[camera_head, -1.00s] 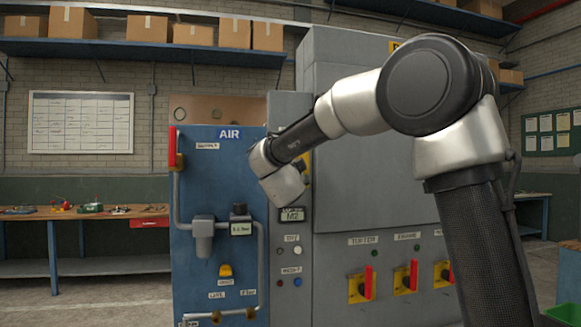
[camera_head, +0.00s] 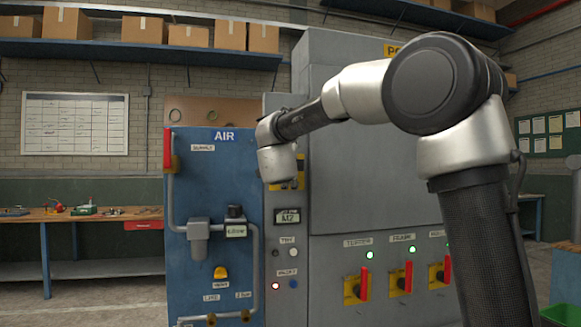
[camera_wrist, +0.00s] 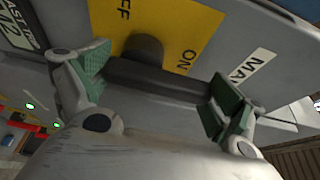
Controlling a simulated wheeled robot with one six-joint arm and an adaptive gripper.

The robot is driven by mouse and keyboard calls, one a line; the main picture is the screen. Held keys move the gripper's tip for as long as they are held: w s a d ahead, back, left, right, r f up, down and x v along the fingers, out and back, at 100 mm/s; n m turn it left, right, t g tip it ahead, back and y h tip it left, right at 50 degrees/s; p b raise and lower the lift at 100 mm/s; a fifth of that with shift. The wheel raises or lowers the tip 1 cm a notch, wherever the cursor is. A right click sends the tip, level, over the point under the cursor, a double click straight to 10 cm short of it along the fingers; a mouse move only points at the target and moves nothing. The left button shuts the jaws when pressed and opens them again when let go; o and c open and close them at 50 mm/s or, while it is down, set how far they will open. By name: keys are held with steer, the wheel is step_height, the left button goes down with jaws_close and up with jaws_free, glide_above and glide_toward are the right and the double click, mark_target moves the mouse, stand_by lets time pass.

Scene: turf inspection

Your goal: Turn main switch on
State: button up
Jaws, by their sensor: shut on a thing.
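The main switch shows in the wrist view as a yellow plate (camera_wrist: 198,25) marked OFF and ON, with a black handle (camera_wrist: 150,76) across its lower part. My gripper (camera_wrist: 160,84) has its green-padded fingers at the two ends of the handle and is shut on it. A label starting with MA (camera_wrist: 250,68) sits beside the plate. In the head view, part of the yellow plate (camera_head: 300,172) shows behind my wrist, above the M2 display (camera_head: 287,216). The fingers and handle are hidden there by my wrist.
The blue AIR panel (camera_head: 220,180) stands left, with pipes and a red-handled valve (camera_head: 168,149).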

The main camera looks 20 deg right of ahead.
stand_by(0.3)
steer(key=o, duration=1.1)
steer(key=v, duration=1.2)
